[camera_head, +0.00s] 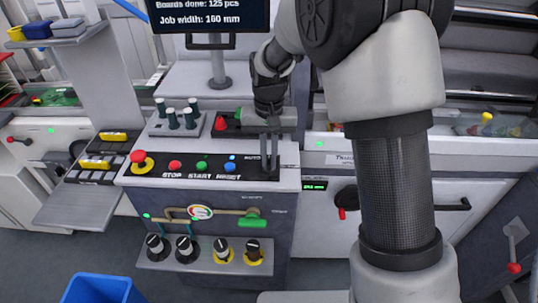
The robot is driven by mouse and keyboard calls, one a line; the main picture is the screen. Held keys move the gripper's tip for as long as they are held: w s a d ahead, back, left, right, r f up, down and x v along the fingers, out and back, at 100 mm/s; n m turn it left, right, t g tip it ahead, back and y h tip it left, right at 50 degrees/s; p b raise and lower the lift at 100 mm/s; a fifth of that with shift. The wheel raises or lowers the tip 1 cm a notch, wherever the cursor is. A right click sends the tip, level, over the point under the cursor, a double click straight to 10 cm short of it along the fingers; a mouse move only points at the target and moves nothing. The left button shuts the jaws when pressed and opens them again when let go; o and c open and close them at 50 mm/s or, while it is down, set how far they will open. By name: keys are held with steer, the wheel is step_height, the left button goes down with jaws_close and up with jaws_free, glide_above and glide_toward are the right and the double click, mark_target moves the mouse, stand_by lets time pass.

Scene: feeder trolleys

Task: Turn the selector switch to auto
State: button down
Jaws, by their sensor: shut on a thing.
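The control panel (206,184) carries a red mushroom button on a yellow base (139,158) and small buttons above the labels STOP, START and RESET. The label AUTO (252,157) is at the panel's right part. My gripper (269,158) points down at the panel just right of this label, its two fingers close together. It is shut on the selector switch there. The switch is mostly hidden by the fingers, so I cannot tell which way its handle points.
A screen (209,14) stands behind. A blue bin (103,289) is on the floor. My arm covers the right.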

mark_target(269, 160)
stand_by(0.3)
steer(key=c, duration=1.8)
jaws_free()
steer(key=shift+c, duration=0.2)
steer(key=shift+r, duration=0.15)
step_height(269, 160, up, 17)
steer(key=p, duration=0.1)
steer(key=shift+r+p, duration=0.15)
steer(key=shift+p, duration=0.25)
steer(key=s+d+r+t+p, duration=0.2)
steer(key=s+d+r+p, duration=0.1)
steer(key=s+d+r, duration=0.4)
steer(key=s+d+r+t+p, duration=0.25)
steer(key=s+d+r, duration=0.25)
steer(key=s, duration=0.5)
steer(key=s+d+f+t+p, duration=0.1)
steer(key=s+d+p, duration=0.1)
steer(key=s, duration=0.4)
steer(key=shift+f, duration=0.35)
